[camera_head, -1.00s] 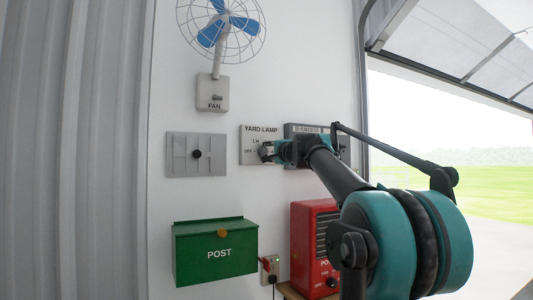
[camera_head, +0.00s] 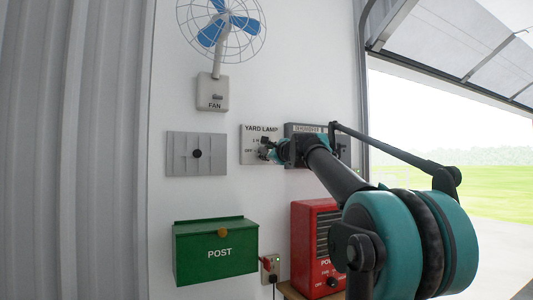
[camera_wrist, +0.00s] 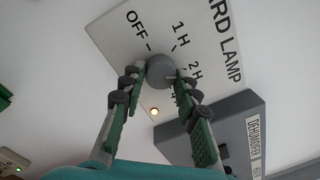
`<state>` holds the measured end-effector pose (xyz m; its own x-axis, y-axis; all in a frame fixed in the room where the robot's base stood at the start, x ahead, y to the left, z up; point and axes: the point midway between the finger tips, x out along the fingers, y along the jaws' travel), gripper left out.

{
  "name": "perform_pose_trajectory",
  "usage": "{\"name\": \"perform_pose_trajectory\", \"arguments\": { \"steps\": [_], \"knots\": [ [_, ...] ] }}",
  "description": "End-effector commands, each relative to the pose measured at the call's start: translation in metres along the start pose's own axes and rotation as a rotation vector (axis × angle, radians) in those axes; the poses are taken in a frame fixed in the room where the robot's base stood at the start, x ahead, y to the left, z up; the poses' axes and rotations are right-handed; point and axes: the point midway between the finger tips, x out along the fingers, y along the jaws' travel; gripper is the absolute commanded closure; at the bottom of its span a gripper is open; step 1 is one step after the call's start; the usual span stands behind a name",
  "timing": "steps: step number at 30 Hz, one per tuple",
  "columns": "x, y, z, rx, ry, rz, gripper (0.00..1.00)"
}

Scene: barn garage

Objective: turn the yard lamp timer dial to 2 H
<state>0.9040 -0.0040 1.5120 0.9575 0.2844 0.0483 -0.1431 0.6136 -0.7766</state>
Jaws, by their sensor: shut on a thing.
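The yard lamp timer is a pale plate (camera_head: 247,156) on the white wall, marked YARD LAMP, with OFF, 1 H, 2 H and a partly hidden 4 H mark. Its round grey dial (camera_wrist: 160,72) shows in the wrist view. My gripper (camera_wrist: 161,75) is shut on the dial, one green-and-grey finger on each side. In the head view my gripper (camera_head: 266,148) is at the plate and covers the dial. I cannot tell which mark the dial points to. A small light (camera_wrist: 154,112) glows on the plate.
A grey dehumidifier box (camera_wrist: 212,130) is close on the right of the plate. A grey panel with a black knob (camera_head: 180,140) is on the left. A fan (camera_head: 213,92) hangs above; a green post box (camera_head: 215,270) and red heater (camera_head: 302,225) are below.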

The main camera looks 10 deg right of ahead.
Motion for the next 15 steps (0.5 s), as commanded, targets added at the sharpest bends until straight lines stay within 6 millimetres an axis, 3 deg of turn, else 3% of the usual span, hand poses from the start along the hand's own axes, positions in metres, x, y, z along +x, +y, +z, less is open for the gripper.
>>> {"name": "perform_pose_trajectory", "arguments": {
  "steps": [15],
  "knots": [
    [-0.0005,0.001,-0.0008,0.04,0.003,0.0,0.98]
  ]
}}
